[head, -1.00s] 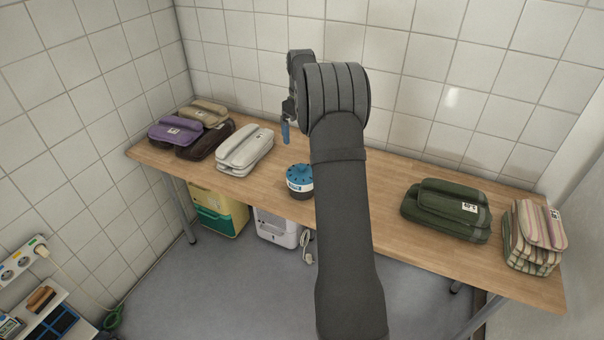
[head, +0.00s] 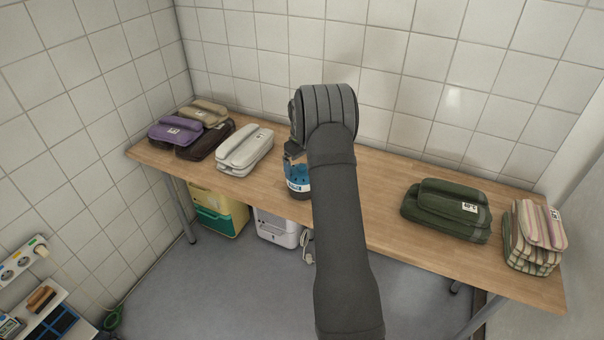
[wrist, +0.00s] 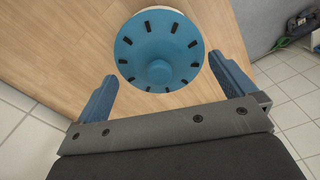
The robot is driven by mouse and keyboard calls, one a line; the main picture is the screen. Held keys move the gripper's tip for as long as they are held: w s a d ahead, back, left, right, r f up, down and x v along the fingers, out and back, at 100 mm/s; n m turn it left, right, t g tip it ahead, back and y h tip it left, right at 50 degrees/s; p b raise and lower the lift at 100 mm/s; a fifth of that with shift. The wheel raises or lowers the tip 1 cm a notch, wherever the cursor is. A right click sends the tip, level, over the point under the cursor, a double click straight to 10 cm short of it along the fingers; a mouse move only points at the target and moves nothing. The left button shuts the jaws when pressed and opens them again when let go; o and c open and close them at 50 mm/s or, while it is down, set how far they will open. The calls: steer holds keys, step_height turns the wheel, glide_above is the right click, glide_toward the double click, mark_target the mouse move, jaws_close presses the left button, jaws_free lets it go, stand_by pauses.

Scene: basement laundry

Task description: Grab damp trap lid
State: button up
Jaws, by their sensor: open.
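The damp trap stands upright on the wooden table; its white-labelled body (head: 298,187) shows in the head view. Its blue lid (wrist: 158,50), round with dark slots around the rim and a central knob, fills the upper middle of the wrist view. My gripper (wrist: 160,90) is open, one blue finger on each side of the lid's near part, with the knob between them. No contact between fingers and lid is visible. In the head view my arm covers part of the trap, and the fingertips are mostly hidden.
Folded cloth stacks stand on the table (head: 365,205): white (head: 245,150), purple (head: 175,133), brown and tan at left, green (head: 447,210) and striped (head: 535,235) at right. A tiled wall is behind. Bare tabletop lies between the trap and the green stack.

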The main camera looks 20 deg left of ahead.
steer(key=shift+f, duration=0.55)
steer(key=shift+s, duration=0.1)
steer(key=c, duration=1.2)
steer(key=shift+d+f, duration=0.1)
steer(key=shift+f, duration=0.05)
steer(key=shift+c, duration=0.2)
